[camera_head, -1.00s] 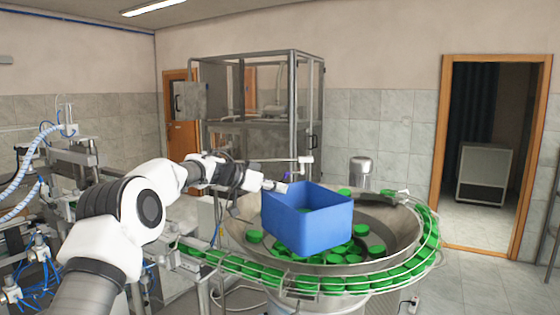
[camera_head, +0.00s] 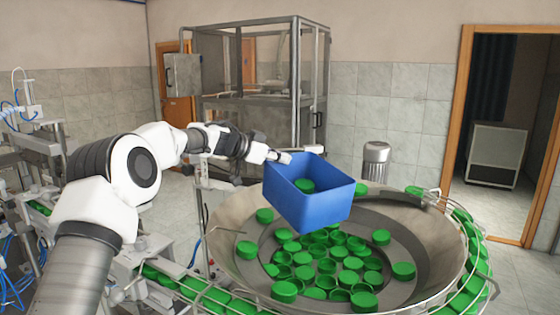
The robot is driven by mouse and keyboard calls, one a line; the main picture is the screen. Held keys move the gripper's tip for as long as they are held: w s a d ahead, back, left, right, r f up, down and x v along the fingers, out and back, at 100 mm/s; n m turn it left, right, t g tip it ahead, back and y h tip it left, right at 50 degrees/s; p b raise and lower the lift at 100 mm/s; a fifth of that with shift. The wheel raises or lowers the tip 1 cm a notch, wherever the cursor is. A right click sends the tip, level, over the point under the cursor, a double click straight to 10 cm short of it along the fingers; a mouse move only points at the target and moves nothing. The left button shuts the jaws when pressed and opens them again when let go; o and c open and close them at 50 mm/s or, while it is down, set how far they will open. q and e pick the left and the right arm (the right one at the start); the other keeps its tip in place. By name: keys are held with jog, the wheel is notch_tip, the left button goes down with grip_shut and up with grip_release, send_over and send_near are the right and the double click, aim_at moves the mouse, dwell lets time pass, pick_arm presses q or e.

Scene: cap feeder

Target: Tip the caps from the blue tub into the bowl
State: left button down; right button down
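The blue tub (camera_head: 312,205) is held above the left back part of the bowl, tilted, with a green cap (camera_head: 304,185) visible inside it. My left gripper (camera_head: 277,156) is at the tub's upper left rim and appears shut on it; the tub hides part of the contact. The bowl (camera_head: 425,262) is a wide grey metal feeder dish. Many green caps (camera_head: 347,263) lie loose on its floor below and in front of the tub. My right gripper is not in view.
A curved rail track (camera_head: 474,240) carrying green caps runs around the bowl's right side and front. A metal cylinder (camera_head: 376,160) stands behind the bowl. A framed glass cabinet (camera_head: 260,90) stands at the back; machinery (camera_head: 40,140) with blue hoses is at left.

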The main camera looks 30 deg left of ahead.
pick_arm(q)
jog(key=shift+s+d+r+m+t+y, duration=0.2)
jog(key=shift+d+r+m, duration=0.1)
jog(key=shift+r, duration=0.1)
jog(key=shift+s+d+r+m+t+y, duration=0.2)
jog(key=shift+r+m, duration=0.1)
jog(key=shift+r, duration=0.1)
jog(key=s+d+m+t+y+b, duration=0.1)
jog(key=s+d+m+t+b, duration=0.1)
jog(key=s+d+m+b, duration=0.2)
jog(key=s+d+m+t+y+b, duration=0.1)
jog(key=s+d+m+t+b, duration=0.2)
jog(key=b, duration=1.4)
jog(key=s+d+m, duration=0.1)
jog(key=d+m, duration=0.2)
jog(key=d, duration=0.4)
jog(key=shift+s+d+f+m+y, duration=0.2)
jog(key=shift+s+m+y, duration=0.1)
jog(key=shift+s+y, duration=0.1)
dwell(0.5)
